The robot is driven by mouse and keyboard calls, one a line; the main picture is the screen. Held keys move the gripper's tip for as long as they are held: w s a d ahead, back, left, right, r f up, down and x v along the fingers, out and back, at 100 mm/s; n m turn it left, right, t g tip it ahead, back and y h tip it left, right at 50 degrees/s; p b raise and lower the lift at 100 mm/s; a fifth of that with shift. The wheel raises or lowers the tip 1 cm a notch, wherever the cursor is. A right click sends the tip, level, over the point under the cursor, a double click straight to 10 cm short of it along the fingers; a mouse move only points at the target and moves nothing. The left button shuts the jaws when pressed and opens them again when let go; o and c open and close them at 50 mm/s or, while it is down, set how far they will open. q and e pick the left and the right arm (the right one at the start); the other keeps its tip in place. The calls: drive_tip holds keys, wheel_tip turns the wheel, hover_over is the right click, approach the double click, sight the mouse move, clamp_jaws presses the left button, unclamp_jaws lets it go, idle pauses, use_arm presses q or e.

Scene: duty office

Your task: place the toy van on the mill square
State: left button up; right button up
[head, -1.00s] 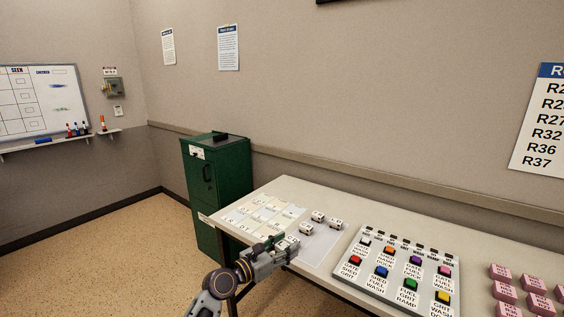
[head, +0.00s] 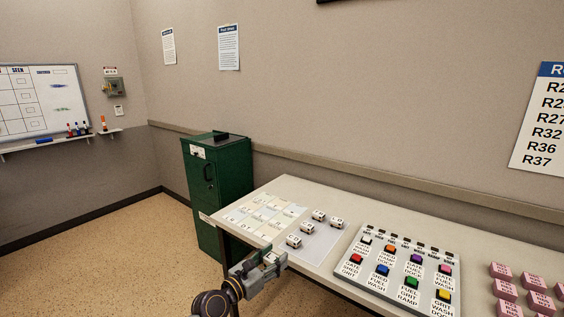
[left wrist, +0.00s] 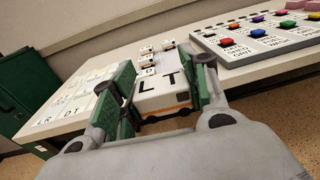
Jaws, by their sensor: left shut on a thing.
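My left gripper (head: 268,262) is shut on a small white toy van (left wrist: 163,98) with dark letters, apparently "L T", on its roof and an orange stripe low on its end. In the left wrist view the van sits between the two green-padded fingers. The gripper is just off the table's front edge, in front of the grid of pale lettered squares (head: 262,217) at the table's left end. One corner square reads "DT" in the left wrist view; I cannot tell which is the mill square. My right gripper is not in view.
Several other white vans (head: 319,215) stand on a pale sheet (head: 318,247) right of the grid. A board of coloured buttons (head: 398,268) lies further right, then pink blocks (head: 506,291). A green cabinet (head: 219,190) stands behind the table's left end.

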use_arm(q)
drive_tip(key=s+a+f+n+t+y, duration=0.2)
drive_tip(key=s+a+f+n+y, duration=0.2)
drive_tip(key=a, duration=0.5)
drive_tip(key=s+a+f+n+t+y, duration=0.2)
drive_tip(key=s+a+f+n+y, duration=0.2)
drive_tip(key=s+a+f+y, duration=0.3)
drive_tip(key=s+a+f, duration=0.2)
drive_tip(key=a, duration=0.1)
drive_tip(key=shift+s+a, duration=0.15)
drive_tip(key=shift+s, duration=0.05)
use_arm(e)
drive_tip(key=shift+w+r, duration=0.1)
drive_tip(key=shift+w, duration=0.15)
use_arm(q)
drive_tip(key=shift+f, duration=0.1)
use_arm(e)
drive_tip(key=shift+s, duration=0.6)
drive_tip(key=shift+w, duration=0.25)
